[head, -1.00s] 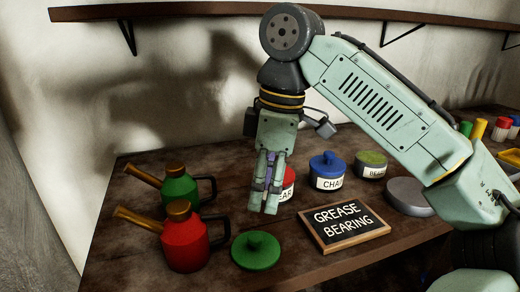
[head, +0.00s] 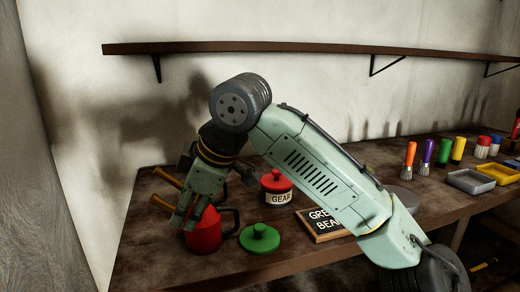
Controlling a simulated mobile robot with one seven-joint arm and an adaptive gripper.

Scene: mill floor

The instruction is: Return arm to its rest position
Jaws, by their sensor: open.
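My gripper (head: 183,221) is open and empty, pointing down at the left of the bench. In the picture its fingers overlap the red oil can (head: 205,235); I cannot tell the gap between them. My arm bends at a high elbow and crosses the middle of the view down to the lower right. The sign (head: 322,223) is partly covered by my arm.
The wooden bench (head: 290,258) runs to the right, with several coloured brushes (head: 427,157), a grey tray (head: 470,181) and a yellow tray (head: 499,173). A wall shelf (head: 300,47) is above. Brass spouts (head: 168,177) stick out left of the gripper.

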